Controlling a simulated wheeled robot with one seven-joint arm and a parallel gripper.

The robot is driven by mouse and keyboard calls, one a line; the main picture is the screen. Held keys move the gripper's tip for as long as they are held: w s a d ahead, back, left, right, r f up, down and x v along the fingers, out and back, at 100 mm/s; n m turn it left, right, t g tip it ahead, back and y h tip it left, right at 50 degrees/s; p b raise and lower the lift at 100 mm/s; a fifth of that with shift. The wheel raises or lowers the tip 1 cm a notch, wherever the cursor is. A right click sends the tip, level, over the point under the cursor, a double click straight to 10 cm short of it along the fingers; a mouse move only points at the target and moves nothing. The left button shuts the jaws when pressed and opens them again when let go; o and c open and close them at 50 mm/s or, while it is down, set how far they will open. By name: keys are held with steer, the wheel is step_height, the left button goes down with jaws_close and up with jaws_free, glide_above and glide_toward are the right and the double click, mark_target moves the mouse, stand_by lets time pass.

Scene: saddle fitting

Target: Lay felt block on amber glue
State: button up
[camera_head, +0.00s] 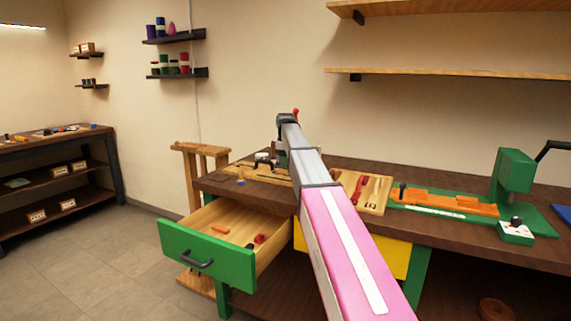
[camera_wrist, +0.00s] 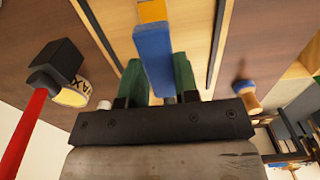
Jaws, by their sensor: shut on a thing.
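My gripper (camera_wrist: 158,80) shows in the wrist view with its two green fingers closed on a long blue block (camera_wrist: 153,52), which I take to be the felt block. An amber patch (camera_wrist: 152,11) shows at the far end of the blue block. I cannot tell whether it is the amber glue or part of the held piece, nor whether they touch. In the head view my arm reaches over the bench, and the gripper and block are hidden behind it.
The wrist view shows a tin marked WAX (camera_wrist: 72,96), a black-headed tool with red handle (camera_wrist: 24,138) and a blue-topped wooden knob (camera_wrist: 247,97) nearby. In the head view an open green drawer (camera_head: 206,262) juts out; a green press (camera_head: 514,178) stands right on the bench.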

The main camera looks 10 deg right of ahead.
steer(key=shift+f, duration=0.3)
steer(key=shift+f, duration=0.6)
steer(key=o, duration=0.9)
step_height(320, 180, up, 13)
steer(key=shift+r, duration=0.1)
